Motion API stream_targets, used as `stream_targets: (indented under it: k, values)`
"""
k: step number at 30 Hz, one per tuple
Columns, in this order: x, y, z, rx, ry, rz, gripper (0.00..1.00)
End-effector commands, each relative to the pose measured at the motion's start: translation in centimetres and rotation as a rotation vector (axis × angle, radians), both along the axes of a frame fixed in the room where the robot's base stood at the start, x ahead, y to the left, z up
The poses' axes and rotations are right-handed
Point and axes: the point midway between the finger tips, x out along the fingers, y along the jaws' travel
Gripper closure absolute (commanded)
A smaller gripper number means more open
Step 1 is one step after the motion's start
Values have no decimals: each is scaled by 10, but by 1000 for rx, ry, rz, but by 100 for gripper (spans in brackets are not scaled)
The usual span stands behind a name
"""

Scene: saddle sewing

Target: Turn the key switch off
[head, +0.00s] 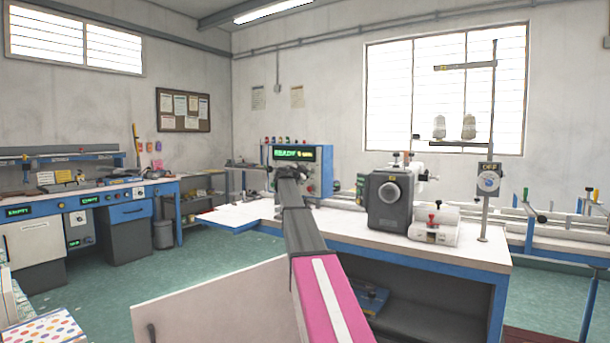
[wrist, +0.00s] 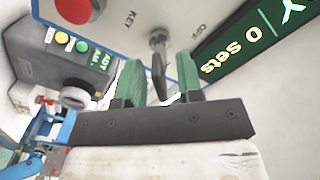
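The key switch (wrist: 158,42) is on a pale panel in the wrist view. It has a round metal collar and a dark key bow pointing toward my gripper. "KEY" is printed to its left and "OFF" to its right. My gripper (wrist: 158,82) has two green fingers, spread apart, one on each side of the key. Gaps show between the key and both fingers, so it is not clamped. In the head view my arm reaches to the blue control box (head: 320,172), and it hides the key switch and my gripper there.
A green-lit display (wrist: 245,45) reading "0 sets" is right of the key. A red button (wrist: 74,10) and a grey box (wrist: 62,68) with coloured buttons are at left. In the head view a grey machine (head: 391,205) stands on the white-topped bench (head: 450,252).

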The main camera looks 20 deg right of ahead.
Motion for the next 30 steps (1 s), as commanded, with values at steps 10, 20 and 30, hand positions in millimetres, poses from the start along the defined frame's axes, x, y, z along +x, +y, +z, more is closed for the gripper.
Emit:
stream_targets:
  k: [10,20,30]
  values:
    - [0,-1,0,0,0,0,100]
    - [0,-1,0,-12,15,0,100]
    - [0,-1,0,-123,159,-1,100]
